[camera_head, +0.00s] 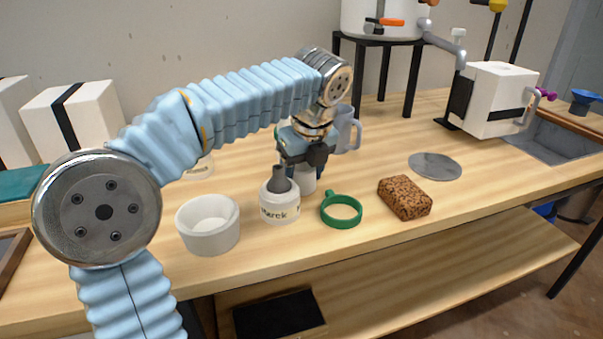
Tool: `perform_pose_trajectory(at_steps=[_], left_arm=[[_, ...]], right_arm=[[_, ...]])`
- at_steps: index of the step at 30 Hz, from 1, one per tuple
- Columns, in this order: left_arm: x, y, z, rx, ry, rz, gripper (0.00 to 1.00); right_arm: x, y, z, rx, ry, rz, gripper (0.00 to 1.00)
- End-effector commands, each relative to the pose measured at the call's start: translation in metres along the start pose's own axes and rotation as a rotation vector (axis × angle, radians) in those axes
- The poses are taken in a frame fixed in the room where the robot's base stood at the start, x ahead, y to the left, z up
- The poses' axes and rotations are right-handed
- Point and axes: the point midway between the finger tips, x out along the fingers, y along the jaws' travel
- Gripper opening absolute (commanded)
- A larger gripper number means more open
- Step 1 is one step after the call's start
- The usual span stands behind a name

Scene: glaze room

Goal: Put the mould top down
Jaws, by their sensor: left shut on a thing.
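My left gripper (307,157) points down over the table, shut on a pale piece (306,180) that I take for the mould top. This piece is mostly hidden by the gripper and by a white jar in front of it. I cannot tell whether its underside touches the table. A white round hollow block (207,240), maybe the other mould part, stands open side up at the left on the wooden table (300,248). My right gripper is not in view.
The white jar (279,208) has a grey nozzle and lettering. A green ring with a handle (341,221), a speckled brown sponge (405,198) and a grey disc (435,166) lie to the right. A grey jug (346,133) is behind. Strapped white blocks (72,118) stand back left.

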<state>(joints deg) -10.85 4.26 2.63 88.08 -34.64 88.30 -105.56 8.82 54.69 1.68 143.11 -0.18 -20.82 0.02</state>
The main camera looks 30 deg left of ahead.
Motion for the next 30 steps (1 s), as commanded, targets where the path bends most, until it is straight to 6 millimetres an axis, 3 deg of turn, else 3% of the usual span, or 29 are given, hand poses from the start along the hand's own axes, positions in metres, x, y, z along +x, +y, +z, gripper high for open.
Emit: perform_pose_trajectory(at_steps=[7, 8, 9, 20, 23, 30], left_arm=[[0.003, 0.000, -0.001, 0.000, 0.000, 0.000, 0.28], [0.002, 0.000, -0.001, 0.000, 0.000, 0.000, 0.64], [0.002, 0.000, -0.001, 0.000, 0.000, 0.000, 0.70], [-0.004, 0.000, 0.000, 0.001, 0.000, -0.001, 0.70], [-0.019, -0.001, 0.000, 0.001, -0.001, -0.003, 0.70], [-0.076, -0.001, 0.001, 0.002, -0.001, -0.003, 0.70]], right_arm=[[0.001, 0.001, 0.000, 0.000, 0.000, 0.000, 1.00], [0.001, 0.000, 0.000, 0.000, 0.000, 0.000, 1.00], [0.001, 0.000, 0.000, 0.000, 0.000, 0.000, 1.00], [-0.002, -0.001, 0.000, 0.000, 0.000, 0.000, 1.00], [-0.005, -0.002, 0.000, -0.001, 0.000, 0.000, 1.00], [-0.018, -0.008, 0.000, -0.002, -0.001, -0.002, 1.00]])
